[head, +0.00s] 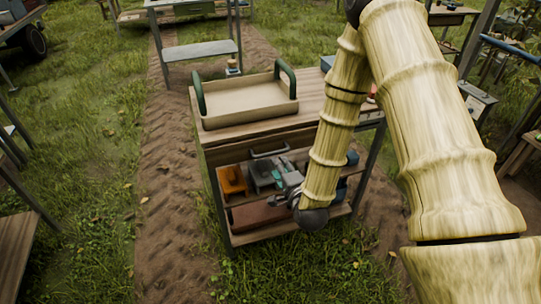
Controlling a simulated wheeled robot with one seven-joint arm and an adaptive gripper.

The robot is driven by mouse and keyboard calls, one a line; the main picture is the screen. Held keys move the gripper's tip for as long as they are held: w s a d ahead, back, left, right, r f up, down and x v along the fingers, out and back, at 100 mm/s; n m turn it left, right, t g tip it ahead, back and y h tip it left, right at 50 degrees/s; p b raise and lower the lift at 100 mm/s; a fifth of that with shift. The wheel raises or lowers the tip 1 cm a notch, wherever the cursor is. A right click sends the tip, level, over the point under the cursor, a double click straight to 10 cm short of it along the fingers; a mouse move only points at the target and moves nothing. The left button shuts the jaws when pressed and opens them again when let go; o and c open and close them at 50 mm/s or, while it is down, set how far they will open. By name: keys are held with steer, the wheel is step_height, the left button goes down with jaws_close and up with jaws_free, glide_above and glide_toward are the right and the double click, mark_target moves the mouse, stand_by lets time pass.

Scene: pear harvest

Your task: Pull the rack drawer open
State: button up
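The wooden rack (222,157) stands in the middle of the head view, with a broad wooden front under its top. A dark bar handle (270,150) shows at the lower edge of that front, which looks like the drawer front. I see no clear gap around it. My gripper (280,183) is low in front of the rack's open shelf, below the handle and apart from it. Its fingers are small and blend with the items behind, so I cannot tell whether they are open or shut. My arm hides the right part of the rack front.
A beige tray with green handles (245,97) sits on the rack top. An orange item (233,180) and other small items fill the shelf. A grey-topped table (200,50) stands behind. Grass and a dirt track lie clear at the left and in front.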

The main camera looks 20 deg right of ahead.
mark_target(270, 154)
steer(key=p+x, duration=0.1)
steer(key=x, duration=0.9)
steer(key=shift+w, duration=0.2)
jaws_close()
